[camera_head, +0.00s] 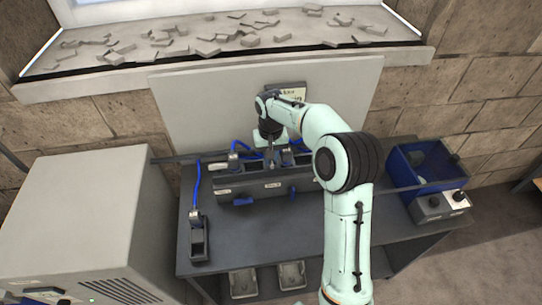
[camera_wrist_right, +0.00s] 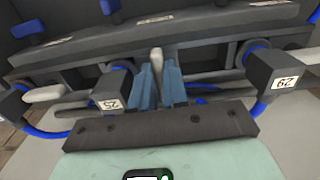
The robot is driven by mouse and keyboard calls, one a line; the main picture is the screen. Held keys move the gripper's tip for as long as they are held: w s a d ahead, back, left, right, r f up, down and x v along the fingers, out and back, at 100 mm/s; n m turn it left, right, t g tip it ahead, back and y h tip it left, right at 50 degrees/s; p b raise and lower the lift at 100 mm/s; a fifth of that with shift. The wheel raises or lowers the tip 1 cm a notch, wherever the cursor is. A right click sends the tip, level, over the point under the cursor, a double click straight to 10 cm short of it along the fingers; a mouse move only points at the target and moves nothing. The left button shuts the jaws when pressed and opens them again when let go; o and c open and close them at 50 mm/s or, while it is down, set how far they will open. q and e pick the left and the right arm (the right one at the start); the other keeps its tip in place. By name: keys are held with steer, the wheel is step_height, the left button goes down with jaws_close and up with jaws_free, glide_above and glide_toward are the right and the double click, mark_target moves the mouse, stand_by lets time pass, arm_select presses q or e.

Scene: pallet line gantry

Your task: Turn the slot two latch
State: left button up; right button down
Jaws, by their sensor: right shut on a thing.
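A dark slotted rack (camera_head: 240,189) stands on the bench, with small pale labels too blurred to read. My right gripper (camera_head: 270,162) reaches over its back from above. In the right wrist view its two blue-grey fingers (camera_wrist_right: 162,88) are closed around a pale lever (camera_wrist_right: 156,58), which sticks out beyond the fingertips. This middle lever appears to be the slot two latch. Other pale levers lie at the left (camera_wrist_right: 45,94) and right (camera_wrist_right: 308,57), roughly sideways. The grip itself is partly hidden by the fingers. My left gripper is not in view.
Boxes marked 25 (camera_wrist_right: 113,90) and 29 (camera_wrist_right: 273,78) with blue cables flank the fingers closely. A dark module (camera_head: 199,238) with a blue cable lies at the bench's left. A blue bin (camera_head: 406,180) stands at the right. The bench (camera_head: 270,238) is clear in front.

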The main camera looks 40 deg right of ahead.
stand_by(0.5)
steer(key=c, duration=1.1)
jaws_free()
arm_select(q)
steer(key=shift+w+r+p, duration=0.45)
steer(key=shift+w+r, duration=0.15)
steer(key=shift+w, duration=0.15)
arm_select(e)
step_height(320, 180, up, 13)
steer(key=shift+r, duration=0.15)
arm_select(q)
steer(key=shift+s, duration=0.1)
